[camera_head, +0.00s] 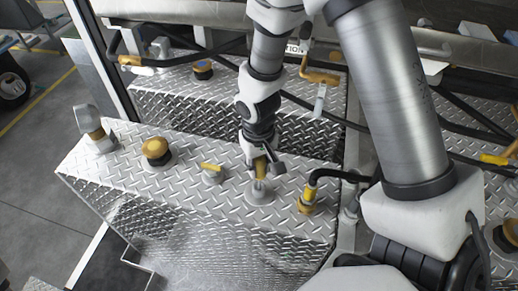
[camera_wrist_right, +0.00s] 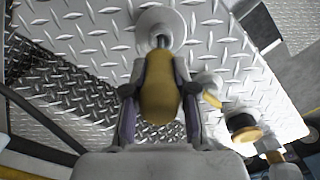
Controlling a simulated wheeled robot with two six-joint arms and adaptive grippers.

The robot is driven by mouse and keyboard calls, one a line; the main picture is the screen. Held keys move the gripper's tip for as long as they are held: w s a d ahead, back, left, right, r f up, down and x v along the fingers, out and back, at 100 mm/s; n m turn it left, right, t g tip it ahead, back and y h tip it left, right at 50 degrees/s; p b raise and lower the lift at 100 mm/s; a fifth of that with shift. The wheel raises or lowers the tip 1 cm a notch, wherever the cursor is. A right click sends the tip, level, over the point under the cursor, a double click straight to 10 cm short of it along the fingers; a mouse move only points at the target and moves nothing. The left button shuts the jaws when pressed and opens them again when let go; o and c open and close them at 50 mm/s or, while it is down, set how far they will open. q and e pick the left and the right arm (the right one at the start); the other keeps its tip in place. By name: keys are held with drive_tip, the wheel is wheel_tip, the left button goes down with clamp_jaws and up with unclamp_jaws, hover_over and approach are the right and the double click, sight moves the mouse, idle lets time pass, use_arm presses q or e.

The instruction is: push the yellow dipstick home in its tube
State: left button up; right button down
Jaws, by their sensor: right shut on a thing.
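The yellow dipstick's handle (camera_head: 260,168) is between the fingers of my right gripper (camera_head: 262,164), above the diamond-plate tank top. In the right wrist view the yellow handle (camera_wrist_right: 160,85) fills the space between the two fingers of the right gripper (camera_wrist_right: 159,92). Below the handle a short grey length shows, standing over the round pale tube base (camera_head: 259,192). The same base shows at the top of the wrist view (camera_wrist_right: 157,22). The handle looks apart from the base; how deep the stick sits is hidden. My left gripper is not in view.
On the same tank top stand a small yellow-handled fitting (camera_head: 211,170), a round gold cap (camera_head: 155,149) and a silver fitting (camera_head: 93,126). A yellow nozzle with a black hose (camera_head: 309,194) stands close on the right. Hoses and a rail (camera_head: 170,20) lie behind.

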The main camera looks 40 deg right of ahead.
wheel_tip(320, 180, down, 6)
drive_tip(key=b, duration=0.4)
drive_tip(key=c, duration=0.8)
unclamp_jaws()
drive_tip(key=shift+c, duration=0.2)
drive_tip(key=shift+r, duration=0.1)
wheel_tip(320, 180, up, 12)
drive_tip(key=shift+a+f, duration=0.1)
drive_tip(key=shift+w, duration=0.1)
